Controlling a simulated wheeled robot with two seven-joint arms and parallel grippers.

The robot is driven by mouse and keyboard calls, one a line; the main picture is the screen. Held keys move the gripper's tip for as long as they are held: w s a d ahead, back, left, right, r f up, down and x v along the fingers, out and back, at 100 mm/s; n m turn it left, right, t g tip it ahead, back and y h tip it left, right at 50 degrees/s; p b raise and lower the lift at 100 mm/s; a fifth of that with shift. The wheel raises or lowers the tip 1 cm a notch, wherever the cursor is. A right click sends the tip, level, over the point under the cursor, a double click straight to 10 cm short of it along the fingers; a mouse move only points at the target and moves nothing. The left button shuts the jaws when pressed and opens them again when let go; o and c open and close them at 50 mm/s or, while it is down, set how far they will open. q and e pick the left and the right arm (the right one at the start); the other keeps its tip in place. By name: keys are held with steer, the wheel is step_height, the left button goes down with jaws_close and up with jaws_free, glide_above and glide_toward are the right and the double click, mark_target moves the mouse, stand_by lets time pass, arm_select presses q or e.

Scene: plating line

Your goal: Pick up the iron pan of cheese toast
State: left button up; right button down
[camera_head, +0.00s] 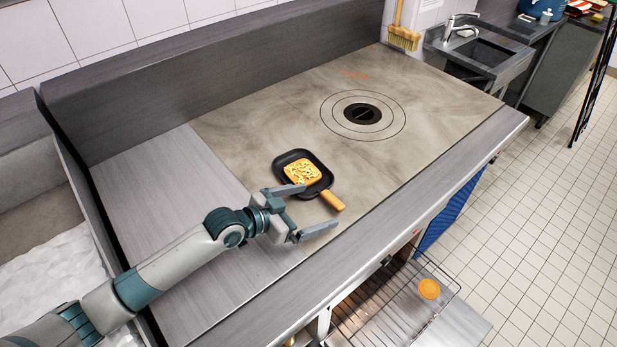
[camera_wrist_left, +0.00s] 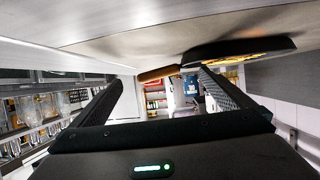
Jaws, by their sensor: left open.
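The iron pan (camera_head: 282,162) is small, square and black, and sits on the stone-like cooktop. The cheese toast (camera_head: 301,172) lies in it, with shredded yellow cheese on top. The pan's wooden handle (camera_head: 332,200) points to the lower right. My left gripper (camera_head: 312,212) is open and empty, low by the near side of the pan. Its fingers lie on either side of the handle's line; one fingertip overlaps the pan's near edge in the picture. In the left wrist view the pan (camera_wrist_left: 236,50) and its handle (camera_wrist_left: 158,73) show just beyond the open fingers. My right gripper is not in view.
A round burner plate (camera_head: 362,113) is set in the cooktop behind the pan. A steel counter strip (camera_head: 400,190) runs along the front edge. Below it, a wire rack (camera_head: 385,310) is pulled out with an orange round item (camera_head: 429,289) on it. A sink (camera_head: 480,52) stands at the back right.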

mark_target(326, 199)
arm_select(q)
steer(key=shift+w+d, duration=0.1)
stand_by(0.3)
steer(key=shift+w+d+p, duration=0.4)
steer(key=shift+d+p, duration=0.05)
steer(key=shift+p, duration=0.2)
steer(key=p+x, duration=0.1)
steer(key=x, duration=0.1)
steer(key=shift+w+d+f, duration=0.15)
steer(key=shift+w+d, duration=0.05)
steer(key=shift+w, duration=0.1)
steer(key=shift+w+d+f, duration=0.3)
steer(key=shift+d, duration=0.05)
steer(key=shift+c, duration=0.3)
steer(key=c, duration=1.5)
steer(key=shift+w+r, duration=0.1)
steer(key=shift+r, duration=0.05)
steer(key=c, duration=0.4)
steer(key=shift+r+p, duration=0.1)
steer(key=shift+p, duration=0.25)
